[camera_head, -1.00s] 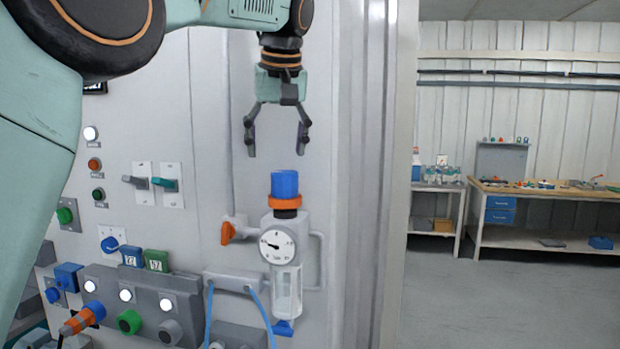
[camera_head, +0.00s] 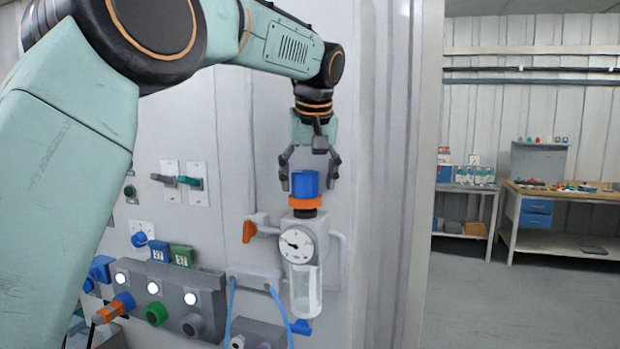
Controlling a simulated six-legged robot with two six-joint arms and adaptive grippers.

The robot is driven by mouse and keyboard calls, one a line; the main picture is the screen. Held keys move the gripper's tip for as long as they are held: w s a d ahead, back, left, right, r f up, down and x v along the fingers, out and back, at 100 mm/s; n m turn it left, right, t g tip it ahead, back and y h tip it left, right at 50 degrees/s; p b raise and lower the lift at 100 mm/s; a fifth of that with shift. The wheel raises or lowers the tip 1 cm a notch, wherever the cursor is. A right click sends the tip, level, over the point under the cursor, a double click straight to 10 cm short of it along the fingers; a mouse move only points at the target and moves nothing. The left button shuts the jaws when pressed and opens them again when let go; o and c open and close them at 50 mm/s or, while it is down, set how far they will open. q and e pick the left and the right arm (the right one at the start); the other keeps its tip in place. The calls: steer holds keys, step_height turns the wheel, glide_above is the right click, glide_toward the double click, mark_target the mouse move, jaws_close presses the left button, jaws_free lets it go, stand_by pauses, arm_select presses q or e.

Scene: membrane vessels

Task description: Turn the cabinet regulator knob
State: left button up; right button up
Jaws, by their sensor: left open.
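The regulator knob (camera_head: 305,184) is a blue cap above an orange ring (camera_head: 305,202), on top of the regulator on the cabinet front. Below it are a round white dial gauge (camera_head: 297,244) and a clear bowl (camera_head: 305,290). My left gripper (camera_head: 309,178) points down from above with its fingers open, one on each side of the blue knob. I cannot tell whether either finger touches it. My right gripper is not in view.
An orange lever (camera_head: 249,231) sticks out left of the gauge.

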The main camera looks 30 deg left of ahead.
arm_select(q)
steer(key=shift+s+a+r, duration=0.15)
steer(key=shift+s+a, duration=0.05)
steer(key=shift+s, duration=0.2)
steer(key=shift+s+a, duration=0.15)
steer(key=shift+a, duration=0.2)
steer(key=c, duration=0.3)
steer(key=shift+w+d, duration=0.4)
steer(key=shift+w, duration=0.1)
steer(key=c, duration=0.5)
steer(key=shift+s+a, duration=0.2)
steer(key=c, duration=0.3)
steer(key=shift+d, duration=0.1)
steer(key=shift+c, duration=0.2)
steer(key=shift+m, duration=0.4)
